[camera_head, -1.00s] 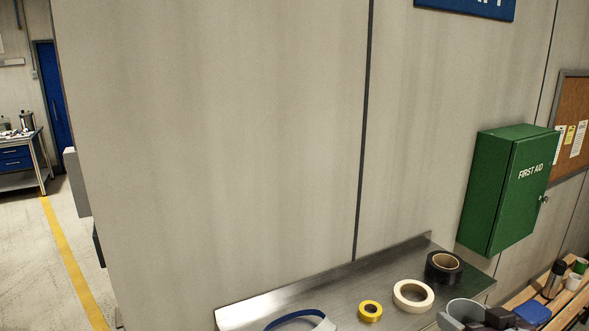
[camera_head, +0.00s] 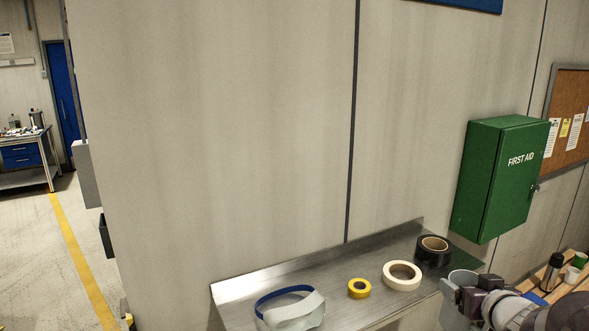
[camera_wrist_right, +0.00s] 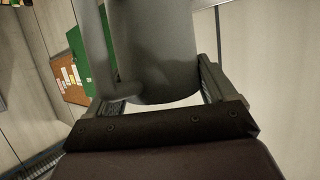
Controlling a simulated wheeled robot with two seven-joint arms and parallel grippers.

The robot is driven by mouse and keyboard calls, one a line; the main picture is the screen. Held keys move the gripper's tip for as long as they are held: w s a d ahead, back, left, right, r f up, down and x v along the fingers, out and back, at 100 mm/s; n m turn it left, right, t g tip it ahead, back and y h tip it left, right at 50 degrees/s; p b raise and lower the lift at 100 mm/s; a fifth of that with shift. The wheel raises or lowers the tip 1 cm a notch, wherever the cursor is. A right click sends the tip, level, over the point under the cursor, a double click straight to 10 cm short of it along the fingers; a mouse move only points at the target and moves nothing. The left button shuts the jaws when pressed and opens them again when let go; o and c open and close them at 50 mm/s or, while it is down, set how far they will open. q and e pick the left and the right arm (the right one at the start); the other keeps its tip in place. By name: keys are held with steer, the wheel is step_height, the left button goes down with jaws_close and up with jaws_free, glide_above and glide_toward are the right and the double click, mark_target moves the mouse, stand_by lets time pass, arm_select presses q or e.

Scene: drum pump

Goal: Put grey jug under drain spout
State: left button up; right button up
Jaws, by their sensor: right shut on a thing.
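The grey jug (camera_head: 464,277) shows at the lower right of the head view, partly hidden by my right gripper (camera_head: 458,297). In the right wrist view the grey jug (camera_wrist_right: 155,45) fills the upper middle, with its handle (camera_wrist_right: 95,45) on the left side. My right gripper is shut on the jug, with a finger on either side of it. The jug is held in front of the steel bench's right end. I see no drain spout or drum in these frames. My left gripper is not in view.
A steel bench (camera_head: 240,298) against the wall bears a face shield (camera_head: 290,310), yellow tape (camera_head: 359,288), white tape (camera_head: 402,276) and black tape (camera_head: 432,251). A green first aid box (camera_head: 500,180) hangs at right. Open floor (camera_head: 40,270) lies at left.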

steer(key=w+a+f+b, duration=0.2)
steer(key=a+f, duration=0.1)
steer(key=f, duration=0.6)
steer(key=w+a+f+b, duration=0.1)
steer(key=a+f+b, duration=0.2)
steer(key=f, duration=0.6)
steer(key=w+a+f+b, duration=0.2)
steer(key=a+f+b, duration=0.1)
steer(key=f, duration=0.6)
steer(key=shift+w+a+f+h, duration=0.3)
steer(key=shift+w+a+f, duration=0.05)
steer(key=shift+a, duration=0.5)
steer(key=a+f+b, duration=0.1)
steer(key=a+f, duration=0.2)
steer(key=s+a+f+n+y, duration=0.1)
steer(key=a+f, duration=0.2)
steer(key=f, duration=0.1)
steer(key=s+a+f+y+b, duration=0.1)
steer(key=a+f, duration=0.2)
steer(key=f, duration=0.1)
steer(key=shift+b, duration=0.35)
steer(key=shift+c, duration=0.8)
steer(key=s+f, duration=0.2)
steer(key=s, duration=0.5)
steer(key=shift+s+a+f+n, duration=0.25)
steer(key=shift+a+n, duration=0.05)
steer(key=shift+a, duration=0.15)
